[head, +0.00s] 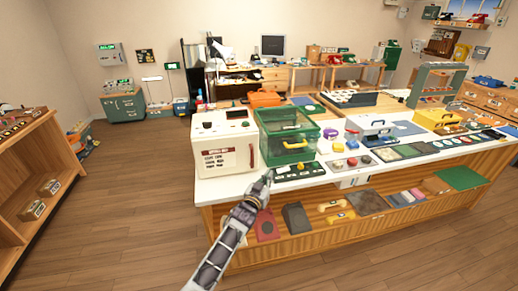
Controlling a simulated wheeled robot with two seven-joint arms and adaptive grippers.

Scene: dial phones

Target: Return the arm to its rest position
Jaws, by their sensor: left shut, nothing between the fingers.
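My left gripper (266,178) is shut and empty. Its arm reaches up from the bottom of the head view, and the fingertips are at the front edge of the white counter (222,191). They appear just left of a dark panel with small green parts (298,170); I cannot tell whether they touch it. A green clear-sided box with a yellow handle (288,135) stands behind the panel. A white box with a printed front label (224,146) stands to the left of the green box. My right gripper is not in view.
The counter's lower shelf (290,245) holds a red pad, a dark pad and yellow pieces. More devices crowd the counter to the right. A wooden shelf unit (38,165) stands at the left. The wooden floor (135,200) between it and the counter is clear.

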